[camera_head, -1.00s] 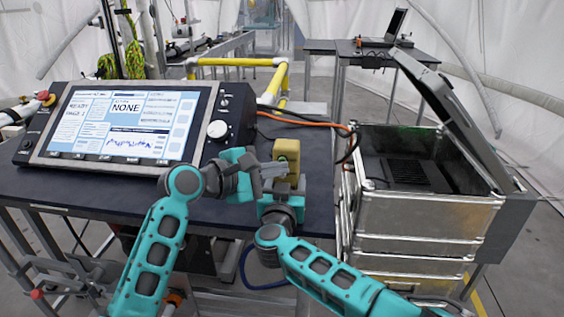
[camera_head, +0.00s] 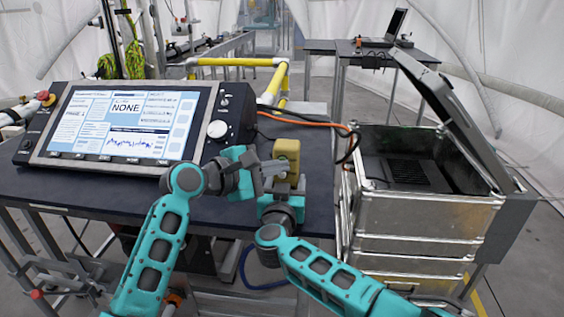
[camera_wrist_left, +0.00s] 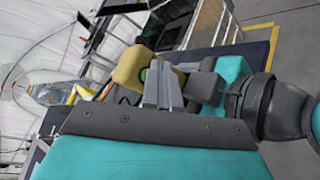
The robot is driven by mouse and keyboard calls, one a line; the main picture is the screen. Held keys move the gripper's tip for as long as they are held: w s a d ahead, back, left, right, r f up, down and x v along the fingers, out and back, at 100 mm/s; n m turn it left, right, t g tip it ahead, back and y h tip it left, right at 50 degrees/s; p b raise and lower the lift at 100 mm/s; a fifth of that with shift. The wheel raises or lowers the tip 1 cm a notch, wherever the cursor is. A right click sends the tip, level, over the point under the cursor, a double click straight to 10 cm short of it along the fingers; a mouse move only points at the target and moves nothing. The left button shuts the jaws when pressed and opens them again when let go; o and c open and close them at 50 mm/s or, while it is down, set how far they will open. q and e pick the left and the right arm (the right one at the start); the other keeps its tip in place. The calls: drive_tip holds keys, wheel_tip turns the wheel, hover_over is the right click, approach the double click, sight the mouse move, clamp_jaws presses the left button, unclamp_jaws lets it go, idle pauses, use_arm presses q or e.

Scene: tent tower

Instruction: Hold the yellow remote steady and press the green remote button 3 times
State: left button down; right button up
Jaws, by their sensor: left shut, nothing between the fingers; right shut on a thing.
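The yellow remote (camera_head: 286,152) is upright above the dark table (camera_head: 318,185), in the grip of my right gripper (camera_head: 284,184), which comes up from below. My left gripper (camera_head: 268,173) is shut with nothing between its fingers, and its tips are at the remote's left side. In the left wrist view the yellow remote (camera_wrist_left: 130,68) is just beyond the left fingertips (camera_wrist_left: 158,68). A small part of the green button (camera_wrist_left: 143,74) shows beside the fingers there. I cannot tell whether the tips touch the button.
A console (camera_head: 118,128) with a lit screen and a white knob stands on the table at left. An open metal case (camera_head: 425,215) with its lid raised is at right. An orange cable (camera_head: 300,123) runs between them. A laptop table is behind.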

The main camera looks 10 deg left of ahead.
use_arm(q)
drive_tip(key=shift+s, duration=0.85)
drive_tip(key=s, duration=0.4)
drive_tip(key=shift+s, duration=0.4)
use_arm(e)
drive_tip(key=o, duration=1.4)
drive_tip(key=shift+c, duration=0.2)
drive_tip(key=shift+f, duration=0.1)
